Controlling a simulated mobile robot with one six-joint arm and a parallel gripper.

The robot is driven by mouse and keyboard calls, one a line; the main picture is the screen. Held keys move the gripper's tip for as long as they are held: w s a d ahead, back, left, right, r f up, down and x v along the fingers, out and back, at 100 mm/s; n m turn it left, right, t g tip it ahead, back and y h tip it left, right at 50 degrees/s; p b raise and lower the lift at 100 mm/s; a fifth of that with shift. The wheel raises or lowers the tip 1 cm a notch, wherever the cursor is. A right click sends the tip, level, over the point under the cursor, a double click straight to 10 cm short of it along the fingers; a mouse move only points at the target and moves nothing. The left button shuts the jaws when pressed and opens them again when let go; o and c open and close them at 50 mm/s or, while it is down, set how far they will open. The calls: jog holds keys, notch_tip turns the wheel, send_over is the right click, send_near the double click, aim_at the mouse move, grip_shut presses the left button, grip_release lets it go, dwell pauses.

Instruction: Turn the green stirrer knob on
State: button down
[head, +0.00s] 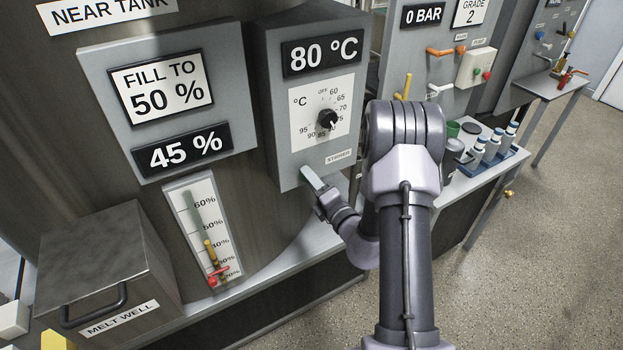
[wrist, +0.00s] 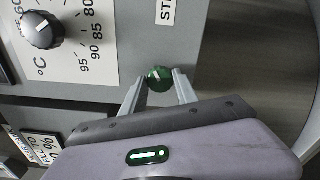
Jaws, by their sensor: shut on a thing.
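The green stirrer knob (wrist: 159,78) shows in the wrist view, with a pale pointer mark on its face. It sits on the lower part of the grey control panel (head: 287,160), near the label "STIRRER" (head: 339,156). My gripper (wrist: 160,80) has one finger on each side of the knob and is shut on it. In the head view my gripper (head: 312,180) reaches the panel's lower edge, and the knob is hidden there behind my fingers and wrist.
Above the knob is a black temperature dial (head: 327,119), under an "80 °C" display (head: 322,54). A blue tray (head: 487,165) with bottles stands on the bench at the right.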

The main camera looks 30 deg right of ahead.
jog(key=shift+r, duration=0.1)
jog(key=c, duration=0.9)
grip_release()
jog(key=shift+w, duration=0.1)
jog(key=shift+c, duration=0.2)
jog(key=s+p, duration=0.2)
jog(key=s, duration=1.5)
jog(key=shift+s+d, duration=0.25)
jog(key=shift+d, duration=0.05)
